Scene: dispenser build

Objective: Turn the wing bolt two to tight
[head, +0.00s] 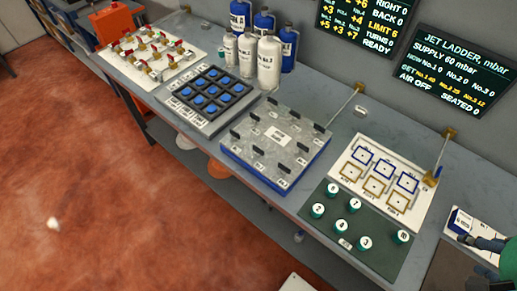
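A grey metal plate (262,143) lies on a blue block (258,178) in the middle of the bench. Several small black upright tabs, which look like wing bolts, stand around its edges, one of them at the near right (283,167). Small white labels lie beside them, too small to read, so I cannot tell which is number two. How tight any of them is cannot be seen. My gripper is not in this view, and nothing visible touches the plate.
Left of the plate are a button tray (218,121) and white bottles (270,62). Right of it are a white board with squares (396,172) and a green mat (333,237) with several round knobs. A thin rod (345,104) stands behind. Wall screens show "TURNS 0" and "READY" (366,22).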

